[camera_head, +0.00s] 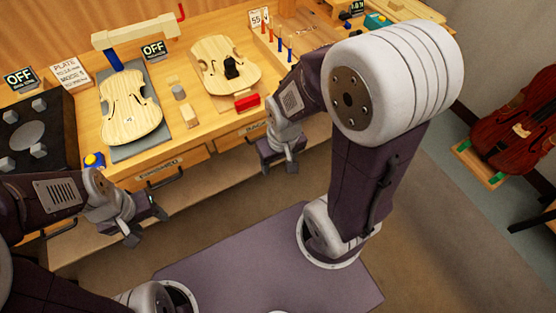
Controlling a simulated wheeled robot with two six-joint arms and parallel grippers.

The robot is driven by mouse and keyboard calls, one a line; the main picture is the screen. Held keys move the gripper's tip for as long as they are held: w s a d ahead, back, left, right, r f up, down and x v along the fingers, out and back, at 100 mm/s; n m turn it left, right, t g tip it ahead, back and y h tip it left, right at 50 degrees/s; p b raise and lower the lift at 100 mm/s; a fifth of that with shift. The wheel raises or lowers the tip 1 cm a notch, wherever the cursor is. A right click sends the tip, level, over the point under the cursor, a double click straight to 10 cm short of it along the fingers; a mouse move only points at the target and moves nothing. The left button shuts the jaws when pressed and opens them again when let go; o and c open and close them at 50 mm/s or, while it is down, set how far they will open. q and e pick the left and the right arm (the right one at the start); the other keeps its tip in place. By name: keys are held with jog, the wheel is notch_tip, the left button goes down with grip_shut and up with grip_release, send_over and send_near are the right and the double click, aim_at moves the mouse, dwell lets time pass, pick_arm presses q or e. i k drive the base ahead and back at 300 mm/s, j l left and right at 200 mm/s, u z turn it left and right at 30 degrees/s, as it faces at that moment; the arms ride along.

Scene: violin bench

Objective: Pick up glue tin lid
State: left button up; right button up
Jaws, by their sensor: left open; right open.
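I cannot surely make out a glue tin lid. A small grey round tin-like piece (178,92) stands on the bench to the right of the violin body on the grey mat; whether it is the glue tin or its lid is too small to tell. My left gripper (146,223) is open and empty, in front of the bench at the lower left. My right gripper (278,164) is open and empty, in front of the bench's front edge, right of the tin-like piece. Neither gripper touches anything on the bench.
The bench (200,135) holds a violin body (131,112), a second violin plate (222,60), a red block (247,102), a blue-and-yellow item (94,160) and a dark board with grey blocks (55,150). Drawer handles project in front. A red cello (515,125) stands at right.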

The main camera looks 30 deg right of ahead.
aim_at(359, 32)
jog(key=z, duration=1.75)
